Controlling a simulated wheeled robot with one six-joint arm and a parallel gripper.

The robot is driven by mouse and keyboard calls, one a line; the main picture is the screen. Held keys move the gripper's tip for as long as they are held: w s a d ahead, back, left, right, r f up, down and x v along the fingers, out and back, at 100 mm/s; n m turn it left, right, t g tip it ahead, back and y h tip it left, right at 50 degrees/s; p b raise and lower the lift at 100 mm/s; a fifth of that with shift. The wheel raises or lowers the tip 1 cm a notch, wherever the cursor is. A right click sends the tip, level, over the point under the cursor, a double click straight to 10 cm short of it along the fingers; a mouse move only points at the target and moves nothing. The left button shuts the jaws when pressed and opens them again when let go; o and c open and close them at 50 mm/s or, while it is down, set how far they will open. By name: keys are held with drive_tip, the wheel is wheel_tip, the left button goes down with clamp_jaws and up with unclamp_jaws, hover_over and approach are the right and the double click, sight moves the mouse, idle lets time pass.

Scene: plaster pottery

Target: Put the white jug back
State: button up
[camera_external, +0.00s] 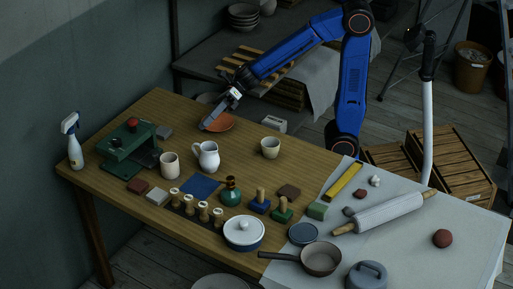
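The white jug (207,157) stands upright on the wooden table, with its handle to the left. A flat blue square (199,187) lies on the table just in front of it, apart from the jug's base.
A pale cup (169,166) stands close left of the jug, and another cup (270,148) stands to the right. A green press (130,143) is at the left. A teal vase (231,192), several pegs and a lidded pot (243,233) crowd the front.

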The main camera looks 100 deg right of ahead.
drive_tip(key=s+d+r+m+t+h, duration=0.2)
drive_tip(key=d+r+m+t+h, duration=0.15)
drive_tip(key=d+m+h, duration=0.65)
drive_tip(key=s+d+m+g+h, duration=0.25)
drive_tip(key=s+m, duration=0.55)
drive_tip(key=m, duration=0.4)
drive_tip(key=s+a+f+m+g+y, duration=0.1)
drive_tip(key=s+a+f+m+g, duration=0.1)
drive_tip(key=s, duration=0.6)
drive_tip(key=s+a+f+m+g+y, duration=0.1)
drive_tip(key=s+a+f+m+g, duration=0.1)
drive_tip(key=s+m, duration=0.4)
drive_tip(key=s+a+f+m+g+y, duration=0.1)
drive_tip(key=s+a+f+m+g, duration=0.1)
drive_tip(key=s+f, duration=0.4)
drive_tip(key=s+m+g, duration=0.1)
drive_tip(key=s+m, duration=0.1)
drive_tip(key=s, duration=0.1)
drive_tip(key=shift+s+a+m, duration=0.15)
drive_tip(key=shift+s+m, duration=0.15)
drive_tip(key=shift+m, duration=0.1)
